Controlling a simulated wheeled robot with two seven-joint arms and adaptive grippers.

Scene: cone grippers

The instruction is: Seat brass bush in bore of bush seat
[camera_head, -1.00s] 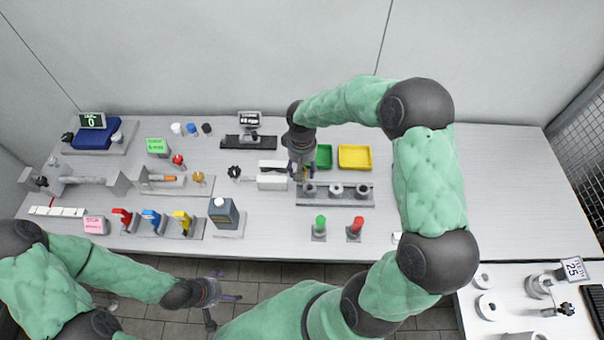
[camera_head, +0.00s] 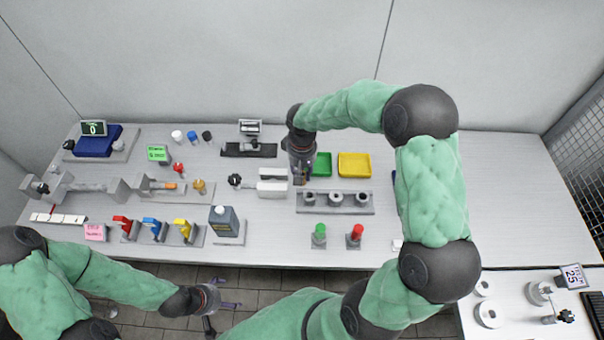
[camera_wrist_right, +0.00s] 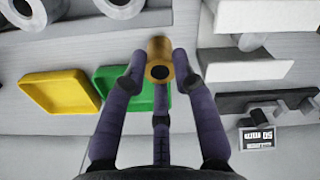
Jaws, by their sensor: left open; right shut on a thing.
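In the head view my right gripper (camera_head: 300,177) hangs just behind the left end of a grey rail (camera_head: 345,210) with three grey ring-shaped seats (camera_head: 335,198). These look like the bush seat, though I cannot tell which bore is meant. The bush is apart from them. My left gripper (camera_head: 218,302) is open and empty, in front of the table's front edge.
A green tray (camera_head: 322,164) and a yellow tray (camera_head: 354,164) lie behind the rail. White blocks (camera_head: 272,189) stand close left of my right gripper. Green and red buttons (camera_head: 319,230) stand in front.

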